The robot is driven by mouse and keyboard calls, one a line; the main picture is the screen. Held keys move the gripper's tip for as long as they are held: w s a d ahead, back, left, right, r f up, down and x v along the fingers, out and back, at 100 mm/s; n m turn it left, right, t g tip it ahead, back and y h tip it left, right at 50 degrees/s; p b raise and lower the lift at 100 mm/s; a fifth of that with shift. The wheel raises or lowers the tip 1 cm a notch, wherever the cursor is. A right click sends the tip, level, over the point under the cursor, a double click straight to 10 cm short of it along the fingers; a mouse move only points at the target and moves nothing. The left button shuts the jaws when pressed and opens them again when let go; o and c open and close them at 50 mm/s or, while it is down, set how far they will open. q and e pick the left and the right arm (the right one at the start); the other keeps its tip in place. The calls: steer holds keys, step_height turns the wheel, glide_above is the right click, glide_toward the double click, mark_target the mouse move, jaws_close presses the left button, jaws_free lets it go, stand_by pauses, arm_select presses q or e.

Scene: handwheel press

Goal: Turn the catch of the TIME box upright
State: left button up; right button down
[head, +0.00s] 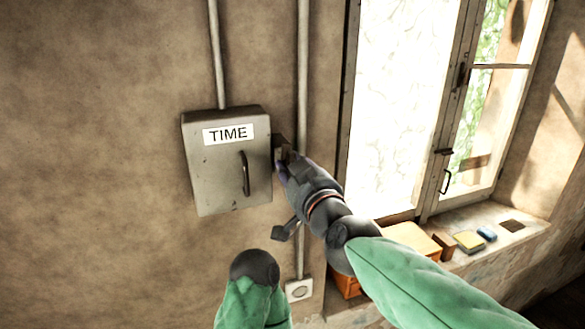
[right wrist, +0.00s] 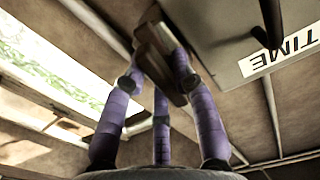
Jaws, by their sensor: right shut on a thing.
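The TIME box (head: 228,190) is a grey metal box on the wall with a white TIME label (head: 229,133) and a dark bar handle (head: 245,173) on its door. Its catch (head: 279,143) is a dark block at the box's right edge, mostly hidden by my right gripper (head: 283,160). In the right wrist view, the purple fingers of the right gripper (right wrist: 158,75) are closed on the brown catch (right wrist: 152,38), beside the box (right wrist: 225,40). The catch looks slanted there; I cannot tell its exact angle. My left gripper is not seen.
Vertical pipes (head: 302,80) run along the wall above and right of the box. A wall socket (head: 299,290) is below. A bright window (head: 400,100) is at the right, with a sill (head: 490,235) holding small things, including a yellow sponge (head: 468,241).

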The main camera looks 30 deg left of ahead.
steer(key=shift+n, duration=0.5)
steer(key=c, duration=1.1)
jaws_free()
steer(key=v, duration=1.2)
